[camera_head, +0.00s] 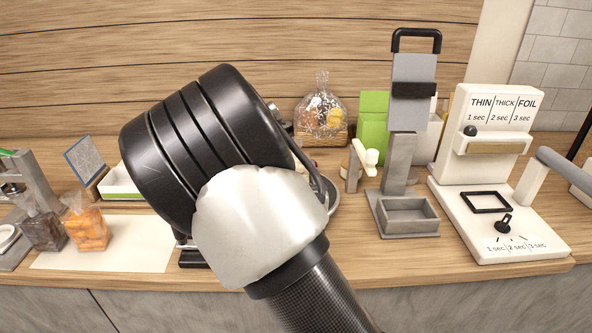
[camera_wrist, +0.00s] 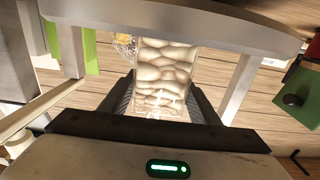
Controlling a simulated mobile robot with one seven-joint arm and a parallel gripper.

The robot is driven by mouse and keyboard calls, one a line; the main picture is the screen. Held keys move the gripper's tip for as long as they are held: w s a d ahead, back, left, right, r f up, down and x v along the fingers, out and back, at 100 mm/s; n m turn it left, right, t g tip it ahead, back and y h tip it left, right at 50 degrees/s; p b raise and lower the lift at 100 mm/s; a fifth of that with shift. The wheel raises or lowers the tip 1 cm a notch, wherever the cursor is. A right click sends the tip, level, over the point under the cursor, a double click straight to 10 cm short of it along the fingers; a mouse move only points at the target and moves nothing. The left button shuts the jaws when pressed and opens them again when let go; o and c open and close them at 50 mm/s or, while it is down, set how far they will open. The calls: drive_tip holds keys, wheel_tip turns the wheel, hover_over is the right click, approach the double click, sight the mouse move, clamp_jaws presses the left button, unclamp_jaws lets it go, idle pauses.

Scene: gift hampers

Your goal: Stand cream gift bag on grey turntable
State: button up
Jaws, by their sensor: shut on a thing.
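My gripper (camera_wrist: 162,88) is shut on a clear bag of cream-coloured lumps, the cream gift bag (camera_wrist: 165,72). The bag sits between the two dark fingers in the wrist view. In the head view my own arm hides the fingers and the bag. A grey round edge (camera_head: 330,192) shows just right of my arm in the head view; it may be the grey turntable, mostly hidden. I cannot tell the bag's height above it.
A grey stand with a tray (camera_head: 408,217) and a white sealer (camera_head: 490,215) stand at the right. A patterned clear bag (camera_head: 321,112) and green box (camera_head: 373,130) are behind.

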drive_tip(key=shift+f+b, duration=0.2)
drive_tip(key=shift+b, duration=0.15)
idle(0.6)
drive_tip(key=o, duration=1.2)
drive_tip(key=shift+o, duration=0.2)
